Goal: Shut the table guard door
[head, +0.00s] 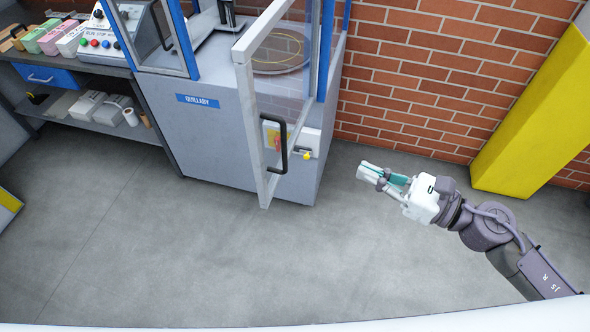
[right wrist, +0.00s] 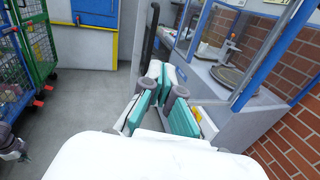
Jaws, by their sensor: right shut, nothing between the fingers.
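The table guard door (head: 246,105) is a pale metal frame with a clear pane. It stands open, swung out from the blue-framed machine (head: 207,125). Its black handle (head: 284,146) faces right in the head view and also shows in the right wrist view (right wrist: 149,42). My right gripper (head: 371,173) is shut and empty, apart from the door, to the right of the handle. Its teal-padded fingers (right wrist: 164,78) show in the right wrist view.
A workbench (head: 150,78) with a button panel (head: 108,38) stands left of the machine. A yellow column (head: 525,110) stands by the brick wall (head: 420,80) on the right. The grey floor in front is clear. Wheeled cage carts (right wrist: 40,45) show in the right wrist view.

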